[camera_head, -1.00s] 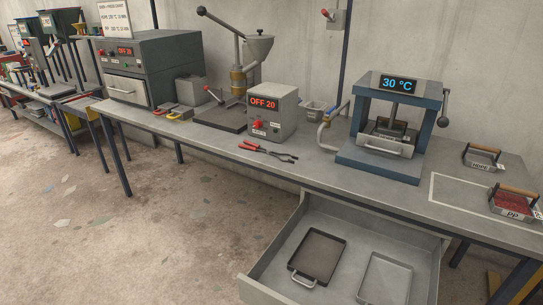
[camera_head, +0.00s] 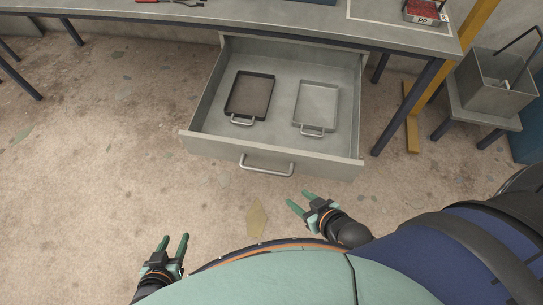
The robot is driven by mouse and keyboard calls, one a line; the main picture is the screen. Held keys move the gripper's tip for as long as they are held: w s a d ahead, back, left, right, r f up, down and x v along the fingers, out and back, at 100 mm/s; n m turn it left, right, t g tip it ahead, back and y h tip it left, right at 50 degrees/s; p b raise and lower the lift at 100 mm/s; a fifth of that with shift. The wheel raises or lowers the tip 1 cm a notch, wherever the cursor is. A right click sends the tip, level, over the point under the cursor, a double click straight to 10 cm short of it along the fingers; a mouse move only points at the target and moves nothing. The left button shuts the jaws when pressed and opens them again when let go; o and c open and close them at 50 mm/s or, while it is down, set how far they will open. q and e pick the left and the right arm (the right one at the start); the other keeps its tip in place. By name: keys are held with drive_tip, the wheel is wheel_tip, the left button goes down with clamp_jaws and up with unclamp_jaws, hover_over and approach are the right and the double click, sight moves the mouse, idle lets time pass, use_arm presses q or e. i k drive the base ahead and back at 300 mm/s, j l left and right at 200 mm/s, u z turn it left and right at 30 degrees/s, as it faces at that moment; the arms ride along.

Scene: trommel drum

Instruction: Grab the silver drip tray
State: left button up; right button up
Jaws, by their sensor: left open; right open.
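The silver drip tray (camera_head: 317,101) lies flat in the right half of the open drawer (camera_head: 220,145), with its handle (camera_head: 312,132) toward the drawer front. A dark brown tray (camera_head: 250,95) with a similar handle lies beside it on the left, apart from it. My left gripper (camera_head: 176,243) is open and empty, low at the left, outside the drawer. My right gripper (camera_head: 298,202) is open and empty, just in front of the drawer front and below the silver tray in the picture.
The drawer's front handle (camera_head: 266,166) faces me. The workbench (camera_head: 290,22) overhangs the drawer's back. On the right are a yellow post (camera_head: 413,125) and a grey bin (camera_head: 495,85) on a small stand. The floor at left is clear.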

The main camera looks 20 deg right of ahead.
sight(317, 104)
drive_tip(key=z, duration=0.75)
